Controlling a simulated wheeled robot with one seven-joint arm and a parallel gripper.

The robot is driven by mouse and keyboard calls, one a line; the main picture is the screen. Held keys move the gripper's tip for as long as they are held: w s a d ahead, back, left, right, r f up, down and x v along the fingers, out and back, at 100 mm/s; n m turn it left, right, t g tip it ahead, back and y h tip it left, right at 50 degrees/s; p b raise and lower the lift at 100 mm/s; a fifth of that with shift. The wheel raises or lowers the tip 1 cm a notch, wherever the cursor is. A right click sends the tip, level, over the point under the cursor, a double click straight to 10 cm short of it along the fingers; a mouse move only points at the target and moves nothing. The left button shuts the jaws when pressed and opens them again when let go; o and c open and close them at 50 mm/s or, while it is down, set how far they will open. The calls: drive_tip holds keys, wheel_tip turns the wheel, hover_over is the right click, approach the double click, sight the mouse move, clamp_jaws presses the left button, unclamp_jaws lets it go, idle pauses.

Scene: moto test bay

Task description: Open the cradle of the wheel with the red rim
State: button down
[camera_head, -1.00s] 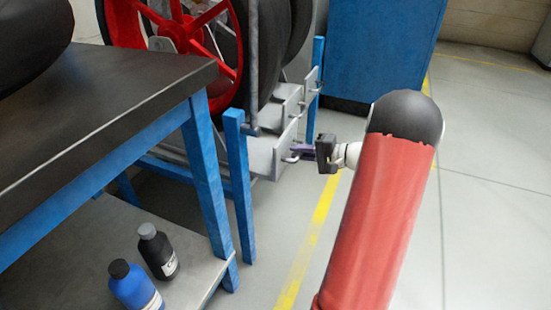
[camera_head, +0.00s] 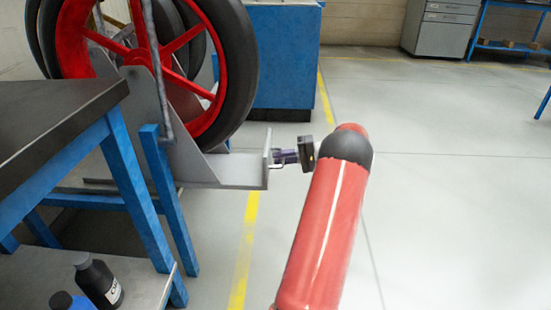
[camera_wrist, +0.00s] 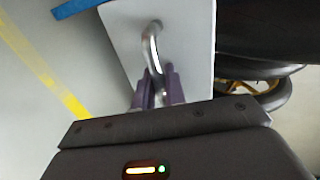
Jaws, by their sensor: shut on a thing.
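The red-rimmed wheel (camera_head: 208,85) with its black tyre stands in a grey metal cradle (camera_head: 225,170) at the left of the head view. The cradle sticks out to the right of the blue rack, with an upright plate at its outer end. My gripper (camera_head: 285,156) is at that plate, shut on a small metal handle. In the wrist view the bent handle (camera_wrist: 150,45) rises from the pale plate (camera_wrist: 185,35), and the purple fingers (camera_wrist: 157,88) close around its near end. The exact contact is partly hidden by the fingers.
A dark-topped workbench (camera_head: 60,120) with blue legs stands at the left. Bottles (camera_head: 98,283) are on its lower shelf. A blue cabinet (camera_head: 285,55) stands behind the wheel. The floor to the right is clear, with a yellow line (camera_head: 245,240) below the cradle.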

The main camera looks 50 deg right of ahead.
drive_tip(key=c, duration=1.5)
unclamp_jaws()
drive_tip(key=shift+c, duration=0.2)
drive_tip(key=p+v, duration=0.1)
drive_tip(key=v, duration=0.6)
drive_tip(key=shift+s+d, duration=0.25)
drive_tip(key=shift+s+d, duration=0.1)
